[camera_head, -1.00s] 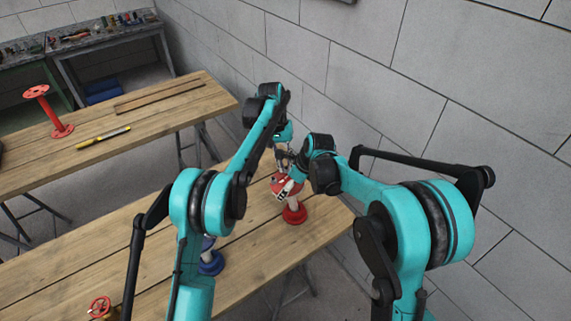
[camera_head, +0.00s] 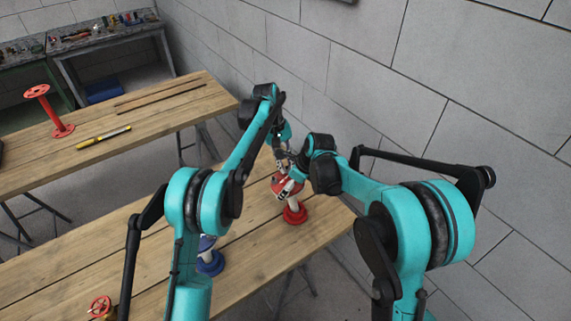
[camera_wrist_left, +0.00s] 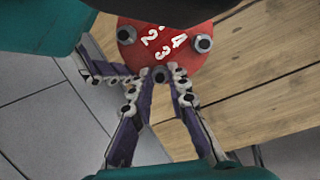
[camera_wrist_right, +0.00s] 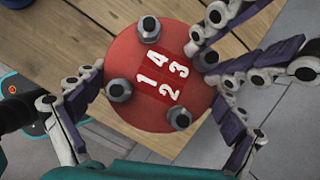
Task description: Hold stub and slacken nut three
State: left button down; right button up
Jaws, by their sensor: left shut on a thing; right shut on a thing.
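The red stub (camera_head: 294,212) stands upright on the near table, its lower part showing below my grippers. Its round top flange (camera_wrist_right: 140,52) carries white numbers 1 to 4 with a nut by each. Nut three (camera_wrist_left: 160,75) lies between the fingertips of my left gripper (camera_wrist_left: 159,82), which is shut on it; this gripper also shows above the stub in the head view (camera_head: 284,160). My right gripper (camera_wrist_right: 163,88) is shut on the stub, with a finger on either side of the flange. In the head view my right arm partly hides the flange.
A blue stub (camera_head: 209,263) and a red handwheel (camera_head: 99,306) are on the near table (camera_head: 250,253). The other table (camera_head: 30,150) holds a red spool-shaped stand (camera_head: 62,130) and a yellow tool (camera_head: 103,138). A grey block wall (camera_head: 440,90) rises close behind the right side.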

pick_arm(q)
jog(key=c, duration=1.5)
grip_release()
jog(key=shift+o, duration=0.2)
jog(key=v, duration=1.2)
pick_arm(e)
jog(key=o, duration=1.5)
pick_arm(q)
jog(key=shift+w, duration=0.1)
